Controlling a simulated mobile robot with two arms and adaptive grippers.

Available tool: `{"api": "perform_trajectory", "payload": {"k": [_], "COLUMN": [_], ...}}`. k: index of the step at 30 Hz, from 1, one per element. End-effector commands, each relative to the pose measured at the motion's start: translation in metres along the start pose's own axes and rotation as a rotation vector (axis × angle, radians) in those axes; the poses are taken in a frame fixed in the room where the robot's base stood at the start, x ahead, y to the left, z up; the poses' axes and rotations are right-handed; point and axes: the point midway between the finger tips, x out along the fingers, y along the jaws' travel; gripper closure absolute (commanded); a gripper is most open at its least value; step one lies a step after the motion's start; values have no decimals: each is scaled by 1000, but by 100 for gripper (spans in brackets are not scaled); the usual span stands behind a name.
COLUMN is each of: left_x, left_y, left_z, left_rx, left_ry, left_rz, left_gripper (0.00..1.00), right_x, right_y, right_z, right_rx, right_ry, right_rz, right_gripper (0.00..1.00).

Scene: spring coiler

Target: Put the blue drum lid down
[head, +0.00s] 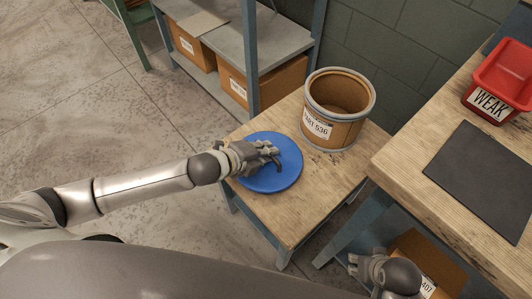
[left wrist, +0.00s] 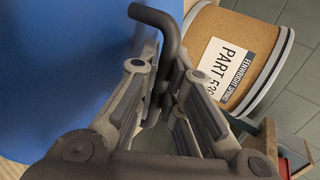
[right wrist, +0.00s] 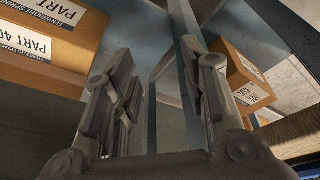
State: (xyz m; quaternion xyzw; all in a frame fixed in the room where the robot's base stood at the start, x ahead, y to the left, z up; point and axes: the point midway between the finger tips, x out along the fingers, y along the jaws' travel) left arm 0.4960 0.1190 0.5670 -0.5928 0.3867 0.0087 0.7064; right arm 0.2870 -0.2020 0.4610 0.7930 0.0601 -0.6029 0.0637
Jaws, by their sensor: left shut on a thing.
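The blue drum lid (head: 286,180) is flat at the left part of the small wooden table (head: 300,213), beside the drum. I cannot tell whether it touches the tabletop. My left gripper (head: 267,156) is over the lid, shut on its dark bent handle (left wrist: 150,14). The lid (left wrist: 60,60) fills the left of the left wrist view. The open brown drum (head: 330,131), labelled PART 536, stands upright at the back of the table, its grey rim uncovered. My right gripper (head: 360,268) is low at the right, below the workbench, open and empty in the right wrist view (right wrist: 160,85).
A workbench (head: 415,165) on the right carries a dark mat (head: 485,180) and a red bin (head: 503,75) marked WEAK. A shelf (head: 275,40) with cardboard boxes stands behind the table. A box (head: 432,262) sits under the workbench near my right gripper. The table's front is bare.

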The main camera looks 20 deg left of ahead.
Motion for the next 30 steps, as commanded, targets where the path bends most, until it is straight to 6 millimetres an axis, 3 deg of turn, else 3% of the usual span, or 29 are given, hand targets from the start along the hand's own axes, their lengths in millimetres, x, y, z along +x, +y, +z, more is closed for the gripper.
{"api": "perform_trajectory", "payload": {"k": [4, 15, 16, 21, 30], "left_x": [5, 6, 6, 6, 5], "left_y": [6, 9, 10, 9, 9], "left_z": [0, 0, 0, 0, 0], "left_rx": [0, 0, 0, 0, 0], "left_ry": [-1, -1, -1, -1, -1], "left_rz": [-2, -2, -1, 0, 2], "left_gripper": [100, 100, 88, 69, 69], "right_x": [-9, -11, -12, -12, -12], "right_y": [1, 1, 1, 1, 1], "right_z": [-2, -2, -2, -3, -3], "right_rx": [1, 1, 1, 1, 2], "right_ry": [4, 4, 5, 6, 6], "right_rz": [1, 1, 1, 2, 2], "right_gripper": [60, 60, 60, 60, 60]}}
